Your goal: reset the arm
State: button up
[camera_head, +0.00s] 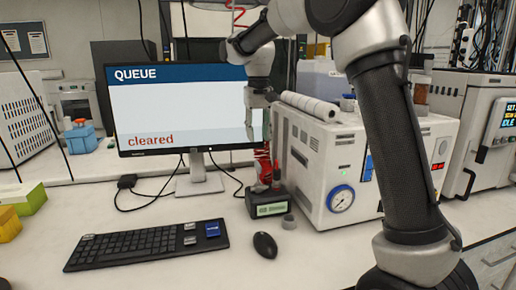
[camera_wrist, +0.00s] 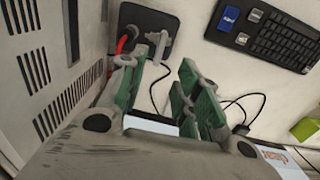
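My gripper (camera_head: 258,125) hangs from my arm in front of the right side of the monitor, above a small black device with a lit display (camera_head: 270,208). In the wrist view my gripper (camera_wrist: 160,78) shows two grey fingers with green pads, spread apart with a clear gap. I see nothing held between them. The black device (camera_wrist: 135,22) lies beyond the fingertips, with a red cable and a grey part on it. My arm rises from the lower right and bends over at the top.
The monitor (camera_head: 135,105) reads "QUEUE" and "cleared". A keyboard (camera_head: 145,245) and a mouse (camera_head: 265,245) lie in front. A white reactor unit with a gauge (camera_head: 320,160) stands right of my gripper. Green and yellow boxes (camera_head: 22,198) sit at left. The front bench is otherwise mostly clear.

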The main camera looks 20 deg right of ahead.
jog(key=shift+r, duration=0.8)
jog(key=s+d+f+t, duration=0.1)
jog(key=s+d, duration=0.4)
jog(key=s, duration=0.6)
jog(key=s+d+f+t, duration=0.1)
jog(key=s+d, duration=0.4)
jog(key=s, duration=0.6)
jog(key=s+d+f+t, duration=0.2)
jog(key=s+d, duration=0.3)
jog(key=s, duration=0.7)
